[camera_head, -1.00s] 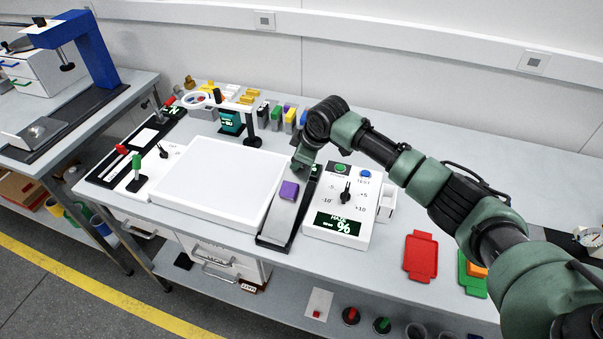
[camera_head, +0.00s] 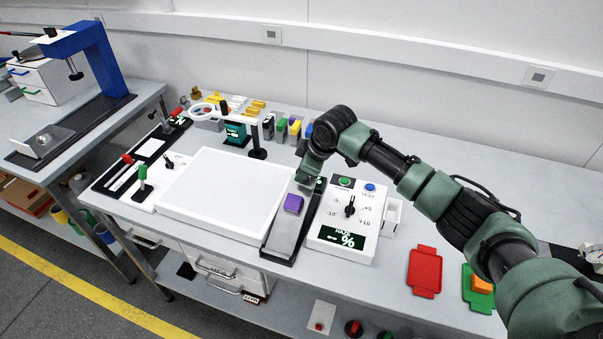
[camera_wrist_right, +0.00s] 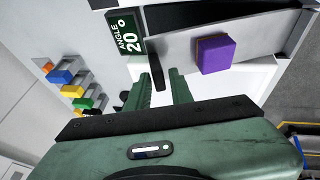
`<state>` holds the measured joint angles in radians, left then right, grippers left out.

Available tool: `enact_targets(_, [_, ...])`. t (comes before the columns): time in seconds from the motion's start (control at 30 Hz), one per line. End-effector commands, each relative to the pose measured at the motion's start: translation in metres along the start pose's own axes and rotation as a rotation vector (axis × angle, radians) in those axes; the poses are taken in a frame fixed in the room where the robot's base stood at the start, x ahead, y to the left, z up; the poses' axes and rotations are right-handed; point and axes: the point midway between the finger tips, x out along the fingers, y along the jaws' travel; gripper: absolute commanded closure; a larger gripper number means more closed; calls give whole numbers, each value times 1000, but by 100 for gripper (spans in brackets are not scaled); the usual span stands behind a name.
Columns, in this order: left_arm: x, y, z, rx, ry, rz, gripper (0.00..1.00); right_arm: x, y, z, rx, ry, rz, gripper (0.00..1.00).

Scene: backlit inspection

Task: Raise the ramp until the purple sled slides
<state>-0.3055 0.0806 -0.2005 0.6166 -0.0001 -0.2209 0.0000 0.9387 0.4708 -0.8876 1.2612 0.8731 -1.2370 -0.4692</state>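The purple sled (camera_head: 293,203) rests on the grey ramp (camera_head: 284,232), around the middle of its length. The sled (camera_wrist_right: 215,54) and ramp (camera_wrist_right: 268,30) also show in the right wrist view. A display (camera_wrist_right: 127,34) by the ramp reads "ANGLE 20". My right gripper (camera_head: 305,179) is at the ramp's far end. In the wrist view its two fingers (camera_wrist_right: 160,84) stand apart on either side of a dark handle (camera_wrist_right: 157,70). A light gap shows beside the handle, so I cannot tell whether they press on it. My left gripper is out of view.
A white light panel (camera_head: 225,190) lies left of the ramp. A white control box (camera_head: 345,222) with a knob stands close on its right. Several coloured blocks (camera_head: 281,127) stand behind. Red (camera_head: 425,270) and green (camera_head: 478,285) trays lie at the front right.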

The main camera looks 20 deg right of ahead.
Motion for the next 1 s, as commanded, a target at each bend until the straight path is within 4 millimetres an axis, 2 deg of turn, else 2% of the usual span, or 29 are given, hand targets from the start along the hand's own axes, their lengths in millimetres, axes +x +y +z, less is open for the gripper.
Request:
enact_targets(0.2, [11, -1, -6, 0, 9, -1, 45, -37, 0, 0, -2, 3, 4, 78])
enact_targets(0.4, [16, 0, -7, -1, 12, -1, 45, -61, -1, 0, -1, 2, 2, 78])
enact_targets(0.9, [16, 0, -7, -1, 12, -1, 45, -65, -1, 0, -1, 1, 0, 78])
enact_targets(1.0, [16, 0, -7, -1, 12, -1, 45, -59, -11, 0, -3, 1, -9, 78])
